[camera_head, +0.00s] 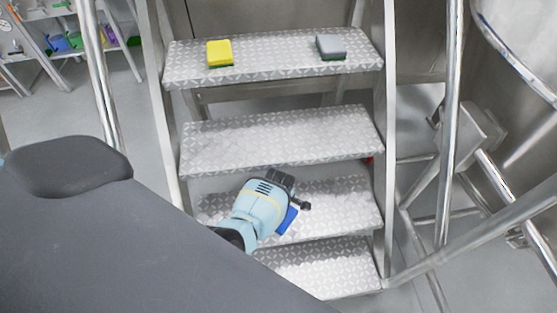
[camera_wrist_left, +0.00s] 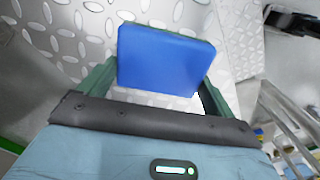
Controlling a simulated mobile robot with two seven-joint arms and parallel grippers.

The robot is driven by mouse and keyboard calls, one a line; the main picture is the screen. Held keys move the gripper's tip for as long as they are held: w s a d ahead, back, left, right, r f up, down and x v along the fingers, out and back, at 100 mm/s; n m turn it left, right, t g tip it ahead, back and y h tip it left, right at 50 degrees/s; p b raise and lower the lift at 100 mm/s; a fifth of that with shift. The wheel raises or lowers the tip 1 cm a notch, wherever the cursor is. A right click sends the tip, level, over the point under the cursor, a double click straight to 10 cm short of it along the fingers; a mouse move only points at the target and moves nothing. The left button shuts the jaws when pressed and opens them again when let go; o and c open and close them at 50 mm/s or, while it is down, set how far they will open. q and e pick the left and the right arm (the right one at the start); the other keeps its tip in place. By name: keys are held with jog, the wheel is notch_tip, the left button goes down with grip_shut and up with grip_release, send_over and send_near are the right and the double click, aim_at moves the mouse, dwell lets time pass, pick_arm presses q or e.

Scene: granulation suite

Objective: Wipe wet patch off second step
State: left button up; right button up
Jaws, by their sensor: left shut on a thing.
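My left gripper (camera_head: 289,207) is over the second step from the bottom (camera_head: 345,203) of a metal stair. It is shut on a blue sponge (camera_head: 288,221). In the left wrist view the sponge (camera_wrist_left: 165,60) sits between the two green fingers, close to the patterned tread (camera_wrist_left: 75,30). I cannot tell whether it touches the tread. The second step has pale, bright areas, but I cannot make out a clear wet patch edge. The gripper hides part of this step. My right gripper is not in view.
A yellow sponge (camera_head: 219,53) and a grey sponge (camera_head: 331,46) lie on the top step (camera_head: 275,65). The third step (camera_head: 280,138) and bottom step (camera_head: 325,268) are bare. Metal handrails (camera_head: 452,120) flank the stair. A shelf (camera_head: 62,50) stands at the far left.

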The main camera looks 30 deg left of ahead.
pick_arm(q)
jog(key=shift+s+a+p, duration=0.85)
jog(key=shift+s+a, duration=0.2)
jog(key=shift+a, duration=0.2)
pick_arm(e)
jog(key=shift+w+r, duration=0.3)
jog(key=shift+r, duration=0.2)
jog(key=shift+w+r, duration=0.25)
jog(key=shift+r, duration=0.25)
pick_arm(q)
jog(key=shift+s, duration=0.1)
jog(key=shift+s+a+p, duration=0.5)
jog(key=shift+s+a, duration=0.2)
jog(key=shift+a, duration=0.2)
jog(key=shift+s+a+f, duration=0.15)
jog(key=shift+s+a, duration=0.25)
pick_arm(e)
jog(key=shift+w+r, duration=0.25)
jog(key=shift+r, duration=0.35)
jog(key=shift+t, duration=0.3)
pick_arm(q)
jog(key=shift+s+a+p, duration=0.8)
jog(key=shift+s+a, duration=0.25)
jog(key=shift+a, duration=0.15)
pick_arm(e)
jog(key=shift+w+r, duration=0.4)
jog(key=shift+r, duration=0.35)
